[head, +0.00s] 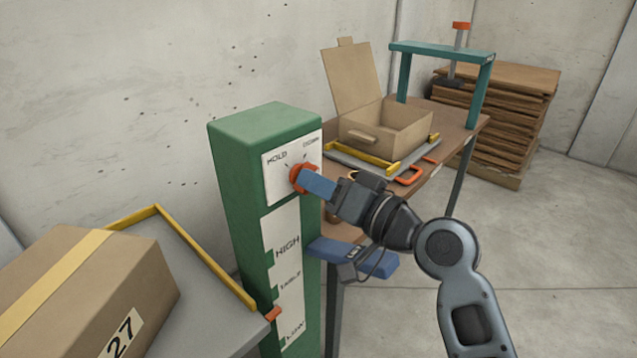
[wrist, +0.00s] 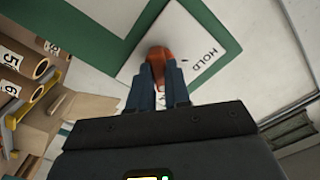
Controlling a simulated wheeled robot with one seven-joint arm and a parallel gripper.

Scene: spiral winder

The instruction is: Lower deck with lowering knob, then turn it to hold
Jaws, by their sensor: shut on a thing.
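The lowering knob (head: 297,178) is orange-red and sits on a white plate marked HOLD and DOWN, high on the green column (head: 240,170). My gripper (head: 310,184) has its blue fingers shut on the knob. The wrist view also shows the knob (wrist: 159,54) between the fingertips, with HOLD beside it. The grey deck (head: 205,318) with yellow rails is at lower left and carries a carton (head: 85,290) marked 27. An orange pointer (head: 272,314) stands between the TABLE mark and the lowest mark.
A brown table (head: 455,125) behind the column holds an open box (head: 385,130), a yellow-edged tray and a teal frame (head: 440,52). A blue bar (head: 353,258) juts out below my gripper. Stacked cardboard (head: 515,100) stands at the back. Floor at right is clear.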

